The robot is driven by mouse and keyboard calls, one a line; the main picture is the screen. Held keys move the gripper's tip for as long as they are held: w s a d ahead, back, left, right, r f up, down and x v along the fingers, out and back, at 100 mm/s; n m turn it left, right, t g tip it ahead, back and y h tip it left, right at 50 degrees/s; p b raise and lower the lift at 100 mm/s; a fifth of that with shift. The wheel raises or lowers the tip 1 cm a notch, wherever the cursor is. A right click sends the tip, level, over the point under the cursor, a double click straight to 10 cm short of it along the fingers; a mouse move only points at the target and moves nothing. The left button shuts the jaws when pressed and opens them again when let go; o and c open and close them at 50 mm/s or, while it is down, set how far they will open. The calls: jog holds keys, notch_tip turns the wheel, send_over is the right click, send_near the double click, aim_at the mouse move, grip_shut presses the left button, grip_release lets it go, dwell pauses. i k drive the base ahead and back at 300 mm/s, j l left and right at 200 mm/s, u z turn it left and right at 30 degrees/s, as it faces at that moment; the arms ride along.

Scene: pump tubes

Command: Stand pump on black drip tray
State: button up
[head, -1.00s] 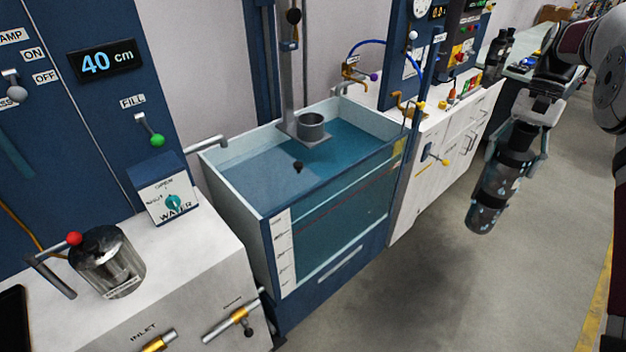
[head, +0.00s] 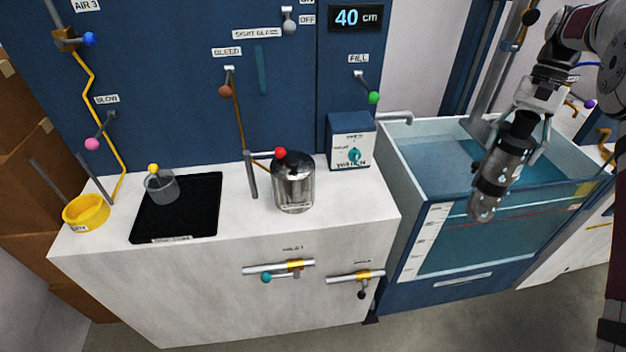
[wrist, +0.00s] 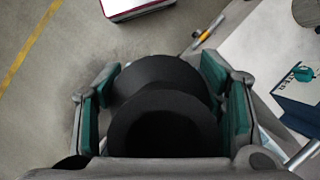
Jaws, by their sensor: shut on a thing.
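The pump (head: 501,168) is a dark grey and black cylinder with a black top and light drop marks. It hangs slightly tilted in the head view, in front of the water tank. My gripper (head: 521,132) is shut on its black upper part. In the wrist view my gripper's green pads (wrist: 163,105) lie on both sides of the pump's round black top (wrist: 165,125). The black drip tray (head: 188,225) lies flat on the white counter at the left, well apart from the pump. A small clear grey cup (head: 161,186) stands at its back left part.
The water tank (head: 470,235) is behind the pump. On the counter stand a steel vessel with red knob (head: 293,185), a pipe post (head: 250,177), a yellow ring-shaped bowl (head: 86,212) and a water switch box (head: 350,141). Handles (head: 280,268) project from the counter front.

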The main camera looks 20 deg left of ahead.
aim_at(197, 216)
jog(key=u, duration=0.85)
